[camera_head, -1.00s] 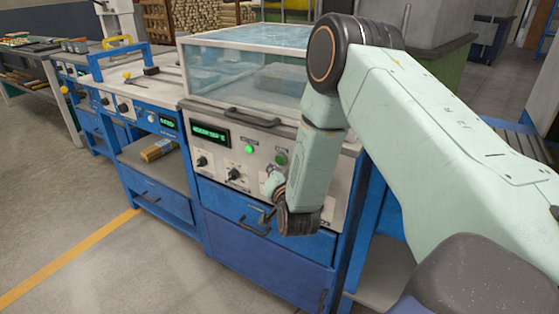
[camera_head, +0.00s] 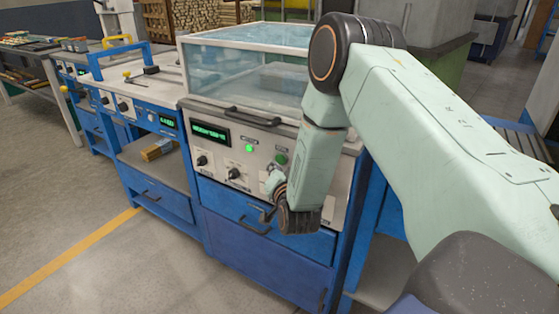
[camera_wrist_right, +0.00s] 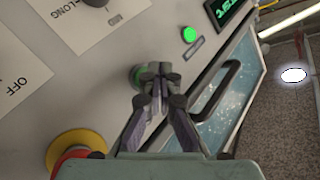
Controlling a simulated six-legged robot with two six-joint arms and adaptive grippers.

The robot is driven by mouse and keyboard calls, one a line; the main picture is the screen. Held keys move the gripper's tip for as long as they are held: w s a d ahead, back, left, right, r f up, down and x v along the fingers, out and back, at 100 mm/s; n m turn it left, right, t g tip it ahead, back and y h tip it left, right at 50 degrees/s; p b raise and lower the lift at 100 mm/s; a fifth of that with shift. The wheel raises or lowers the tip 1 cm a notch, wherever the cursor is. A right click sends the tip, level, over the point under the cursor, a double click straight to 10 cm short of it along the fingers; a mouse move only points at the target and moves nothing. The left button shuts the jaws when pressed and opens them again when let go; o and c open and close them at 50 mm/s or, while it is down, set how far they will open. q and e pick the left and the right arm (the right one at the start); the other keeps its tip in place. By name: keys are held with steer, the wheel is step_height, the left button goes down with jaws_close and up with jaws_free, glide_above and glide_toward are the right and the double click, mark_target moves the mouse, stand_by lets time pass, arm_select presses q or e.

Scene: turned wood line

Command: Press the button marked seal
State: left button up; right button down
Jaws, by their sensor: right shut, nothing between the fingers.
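The machine's pale control panel (camera_head: 215,153) carries a bright green lamp (camera_head: 249,148) and a darker green button (camera_head: 281,159) to its right. No label reading "seal" is legible. In the right wrist view, the green button (camera_wrist_right: 136,76) is partly hidden behind my right gripper (camera_wrist_right: 158,75). The gripper is shut and empty, its fingertips together directly in front of the button's right side. I cannot tell whether they touch it. The lit lamp (camera_wrist_right: 189,35) is above and right of the fingertips. In the head view, my right forearm hides much of the gripper. My left gripper is not in view.
A red and yellow emergency stop (camera_wrist_right: 75,155) is left of the gripper in the wrist view. A clear cover (camera_head: 245,70) with a dark handle (camera_head: 250,117) tops the machine. Knobs (camera_head: 234,174) and a green display (camera_head: 210,133) are on the panel. Floor at left is open.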

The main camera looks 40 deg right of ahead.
steer(key=shift+d, duration=0.15)
stand_by(0.4)
steer(key=shift+w+d, duration=0.15)
steer(key=shift+d, duration=0.1)
steer(key=shift+w+d, duration=0.15)
steer(key=shift+d, duration=0.15)
stand_by(0.8)
steer(key=shift+a, duration=0.1)
steer(key=shift+s+a, duration=0.3)
steer(key=shift+a, duration=0.35)
steer(key=shift+s+a, duration=0.3)
steer(key=shift+a, duration=0.45)
steer(key=shift+s+a, duration=0.35)
steer(key=shift+a, duration=0.45)
steer(key=shift+s+a, duration=0.3)
steer(key=shift+a, duration=0.45)
